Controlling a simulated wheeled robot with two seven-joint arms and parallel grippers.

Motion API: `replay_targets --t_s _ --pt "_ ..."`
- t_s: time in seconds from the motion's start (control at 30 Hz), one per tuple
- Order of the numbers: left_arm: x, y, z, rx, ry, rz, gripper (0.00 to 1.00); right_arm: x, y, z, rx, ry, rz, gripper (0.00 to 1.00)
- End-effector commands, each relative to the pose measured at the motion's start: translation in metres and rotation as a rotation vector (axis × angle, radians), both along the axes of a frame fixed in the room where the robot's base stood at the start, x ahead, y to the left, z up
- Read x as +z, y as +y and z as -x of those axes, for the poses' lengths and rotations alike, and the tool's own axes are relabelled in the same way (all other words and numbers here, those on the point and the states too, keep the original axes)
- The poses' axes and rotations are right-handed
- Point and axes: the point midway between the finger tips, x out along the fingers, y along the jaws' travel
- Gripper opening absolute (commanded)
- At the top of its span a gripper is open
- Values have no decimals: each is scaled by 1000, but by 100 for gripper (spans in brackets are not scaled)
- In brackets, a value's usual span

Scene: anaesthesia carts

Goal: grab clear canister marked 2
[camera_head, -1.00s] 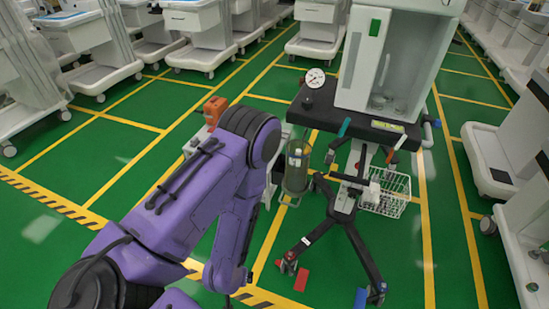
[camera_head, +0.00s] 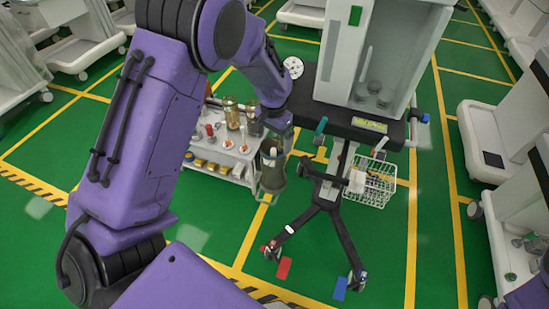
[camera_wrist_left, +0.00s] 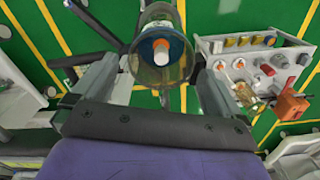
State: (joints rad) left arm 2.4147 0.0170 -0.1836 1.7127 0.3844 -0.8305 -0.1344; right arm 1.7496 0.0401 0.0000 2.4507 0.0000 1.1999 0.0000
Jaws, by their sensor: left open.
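A clear canister (camera_head: 272,172) with a pale inner part hangs at the left side of the anaesthesia cart (camera_head: 345,122). No number on it is legible. In the left wrist view the canister (camera_wrist_left: 160,56) shows at the top middle, with an orange-and-white piece inside. My left gripper (camera_head: 277,128) is at the canister's upper part in the head view. In the left wrist view my left gripper (camera_wrist_left: 156,76) is open, one finger to each side of the canister. I cannot tell whether the fingers touch it. My right gripper is not in view.
A small white trolley (camera_head: 220,158) with bottles and yellow items stands left of the canister. A wire basket (camera_head: 370,187) hangs on the cart's right. The cart's black legs spread below. An orange device (camera_wrist_left: 290,104) shows in the wrist view. Green floor is free in front.

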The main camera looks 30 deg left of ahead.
Motion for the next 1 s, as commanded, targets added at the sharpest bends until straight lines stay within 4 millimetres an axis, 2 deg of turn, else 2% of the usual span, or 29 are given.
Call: replay_targets --t_s 0.27,0.53,0.57,0.6,0.77,0.8,1.0 --pt "-47 2 1 -2 4 0 100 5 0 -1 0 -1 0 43" --pt "-52 1 0 -3 1 0 100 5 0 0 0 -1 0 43" --pt "-52 1 0 -3 1 0 94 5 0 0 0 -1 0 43" --pt "-52 1 0 -3 1 0 80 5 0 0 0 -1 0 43" --pt "-53 1 0 -3 2 0 28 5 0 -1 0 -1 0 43" --pt "-52 1 0 -3 0 0 26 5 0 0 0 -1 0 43" --pt "-52 1 0 -3 1 0 26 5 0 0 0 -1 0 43"
